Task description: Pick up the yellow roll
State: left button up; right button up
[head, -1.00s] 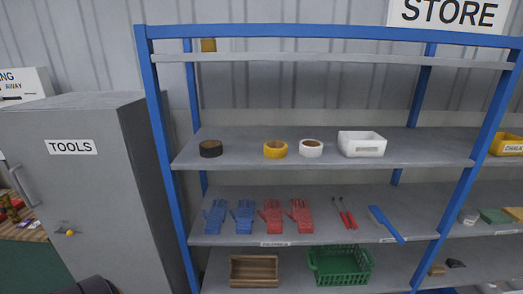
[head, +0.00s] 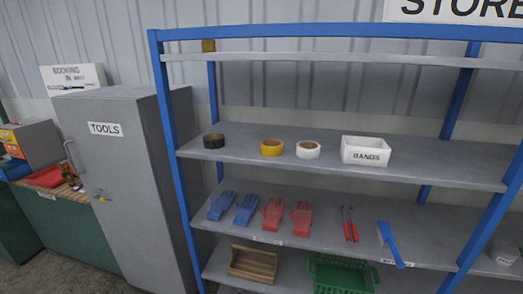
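The yellow roll (head: 272,147) is a short ring of tape lying flat on the upper-middle grey shelf (head: 240,154) of the blue-framed rack. A black roll (head: 214,141) lies to its left and a white roll (head: 308,150) close to its right, with a small gap. Neither of my grippers shows in the head view.
A white bin marked BANDS (head: 366,151) stands right of the rolls. Blue gloves (head: 234,208), red gloves (head: 287,215) and tools lie on the shelf below. A wooden crate (head: 253,263) and green basket (head: 342,273) sit lower. A grey TOOLS cabinet (head: 130,185) stands left of the rack.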

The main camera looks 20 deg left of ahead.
aim_at(269, 148)
jog(key=l+u, duration=0.3)
jog(key=l, duration=0.35)
jog(key=l+u, duration=0.25)
jog(key=l, duration=0.45)
